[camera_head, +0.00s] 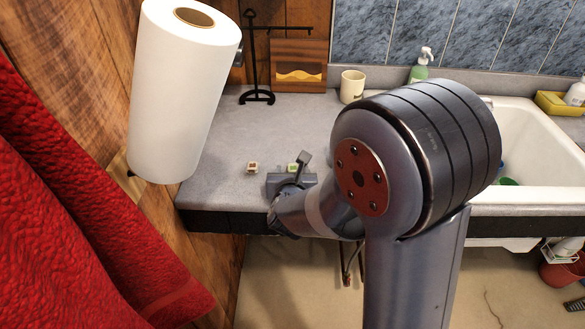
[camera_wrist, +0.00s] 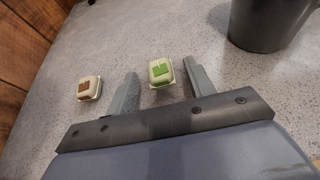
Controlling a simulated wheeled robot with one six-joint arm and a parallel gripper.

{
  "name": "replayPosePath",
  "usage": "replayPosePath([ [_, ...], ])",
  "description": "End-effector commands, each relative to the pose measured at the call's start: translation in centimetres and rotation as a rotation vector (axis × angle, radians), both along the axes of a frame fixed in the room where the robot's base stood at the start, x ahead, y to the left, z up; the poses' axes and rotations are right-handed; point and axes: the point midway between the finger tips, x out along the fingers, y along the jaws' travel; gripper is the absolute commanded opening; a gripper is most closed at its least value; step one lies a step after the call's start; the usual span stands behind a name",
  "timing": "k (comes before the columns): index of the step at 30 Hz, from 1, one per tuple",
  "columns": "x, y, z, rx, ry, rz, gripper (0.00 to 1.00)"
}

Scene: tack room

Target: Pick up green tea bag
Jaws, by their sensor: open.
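The green tea bag (camera_wrist: 160,72) is a small pale packet with a green label, lying on the grey counter. In the wrist view it sits between and a little beyond the tips of my gripper (camera_wrist: 160,84). The fingers are open, and the right fingertip is close beside the packet; I cannot tell if they touch. In the head view the green tea bag (camera_head: 293,167) shows just past my gripper (camera_head: 297,168), partly hidden by it. A similar packet with a brown label (camera_wrist: 89,88) lies to the left, and it also shows in the head view (camera_head: 252,168).
A dark round container (camera_wrist: 268,22) stands at the upper right of the wrist view. A paper towel roll (camera_head: 178,95) and wooden wall bound the left. A cream cup (camera_head: 352,86), a black stand (camera_head: 256,70) and a sink (camera_head: 540,150) are farther off. The counter (camera_head: 225,130) behind the packets is clear.

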Motion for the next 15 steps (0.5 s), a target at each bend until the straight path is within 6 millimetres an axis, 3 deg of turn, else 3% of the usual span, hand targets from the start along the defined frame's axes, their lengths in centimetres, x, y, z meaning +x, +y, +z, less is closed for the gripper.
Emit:
replayPosePath([
  [8,0.2,0.01,-0.1,-0.001,0.0,0.001,0.51],
  [15,0.18,0.0,-0.1,-0.001,0.0,0.0,0.31],
])
